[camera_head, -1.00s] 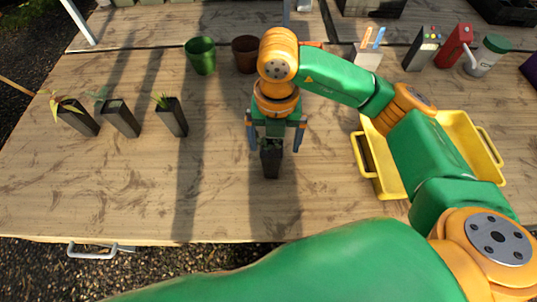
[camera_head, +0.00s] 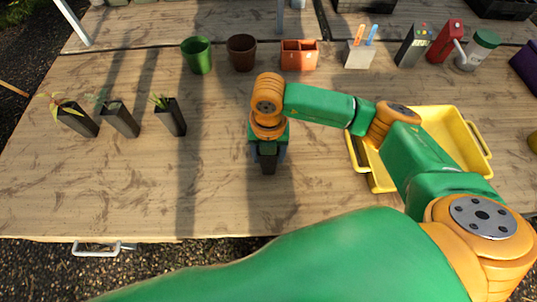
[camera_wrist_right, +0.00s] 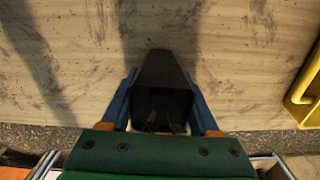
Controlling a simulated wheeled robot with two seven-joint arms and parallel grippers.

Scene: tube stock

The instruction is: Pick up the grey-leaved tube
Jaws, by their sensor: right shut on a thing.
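My right gripper (camera_head: 268,155) points down at the middle of the table, shut on a dark square tube (camera_head: 268,164). In the right wrist view the blue fingers of this gripper (camera_wrist_right: 163,105) press on both sides of the dark tube (camera_wrist_right: 163,72). The held tube's leaves are mostly hidden or too dark to tell their colour. In a row at the left stand a tube with yellowish leaves (camera_head: 78,120), a tube with grey-green leaves (camera_head: 121,120) and a tube with bright green leaves (camera_head: 172,118). My left gripper is out of view.
A yellow tray (camera_head: 481,140) lies right of the held tube, partly behind my arm. A green pot (camera_head: 199,57), a brown pot (camera_head: 241,53), an orange planter (camera_head: 299,57) and a label holder (camera_head: 358,56) stand behind. The table's left front is clear.

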